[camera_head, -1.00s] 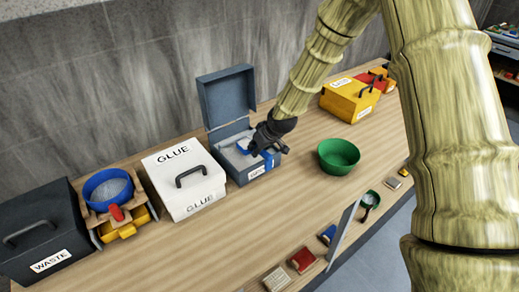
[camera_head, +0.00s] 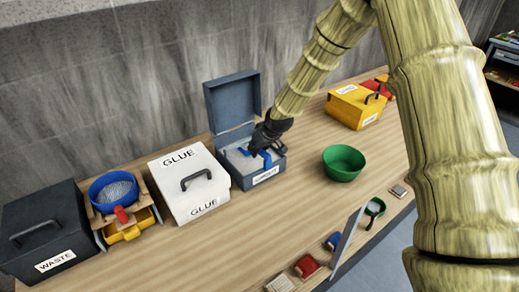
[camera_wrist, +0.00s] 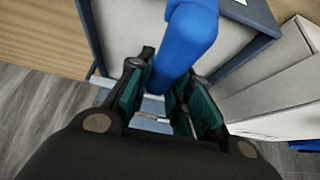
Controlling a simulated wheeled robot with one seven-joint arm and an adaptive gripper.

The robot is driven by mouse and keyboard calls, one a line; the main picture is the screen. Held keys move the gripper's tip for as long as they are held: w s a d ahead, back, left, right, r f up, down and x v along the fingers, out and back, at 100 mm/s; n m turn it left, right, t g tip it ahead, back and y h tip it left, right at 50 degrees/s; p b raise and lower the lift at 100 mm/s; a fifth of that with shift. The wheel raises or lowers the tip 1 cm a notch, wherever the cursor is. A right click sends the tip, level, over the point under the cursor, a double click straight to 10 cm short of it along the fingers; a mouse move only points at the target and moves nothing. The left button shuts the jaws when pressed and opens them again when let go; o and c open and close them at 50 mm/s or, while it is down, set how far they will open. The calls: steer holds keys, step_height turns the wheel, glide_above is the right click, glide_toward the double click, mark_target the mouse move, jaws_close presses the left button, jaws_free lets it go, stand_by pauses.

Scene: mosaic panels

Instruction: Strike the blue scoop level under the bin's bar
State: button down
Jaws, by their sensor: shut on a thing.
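The bin is a blue-grey box (camera_head: 277,172) with its lid (camera_head: 233,100) standing open at the back and pale material (camera_head: 236,159) inside. My gripper (camera_head: 259,147) is over the right part of the bin. It is shut on the blue scoop (camera_head: 266,160), whose blue shows on both sides of the fingers. In the wrist view the thick blue handle (camera_wrist: 187,42) rises between the green-padded fingers (camera_wrist: 160,88). The scoop's bowl and its fill are hidden or too small to judge. I cannot make out the bar clearly.
A white GLUE box (camera_head: 190,187) stands close left of the bin. Further left are a blue-rimmed sieve (camera_head: 112,187) and a dark WASTE box (camera_head: 45,232). A green bowl (camera_head: 343,163) stands to the right, a yellow box (camera_head: 352,106) behind it.

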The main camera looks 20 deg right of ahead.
mark_target(266, 153)
steer(key=shift+w+a+r, duration=0.25)
steer(key=shift+w, duration=0.35)
steer(key=shift+w+a+r, duration=0.2)
steer(key=shift+w+r, duration=0.05)
steer(key=shift+w, duration=0.3)
steer(key=shift+s+d+f, duration=0.1)
steer(key=shift+s+f, duration=0.15)
steer(key=shift+s, duration=0.3)
steer(key=shift+s+d, duration=0.45)
steer(key=shift+s, duration=0.3)
steer(key=shift+s+f, duration=0.1)
steer(key=shift+s, duration=0.4)
steer(key=shift+s+d, duration=0.35)
steer(key=shift+s, duration=0.45)
steer(key=shift+s+d, duration=0.35)
steer(key=shift+s, duration=0.45)
steer(key=shift+s+r+p, duration=0.1)
steer(key=shift+r+p, duration=1.6)
steer(key=shift+r, duration=0.8)
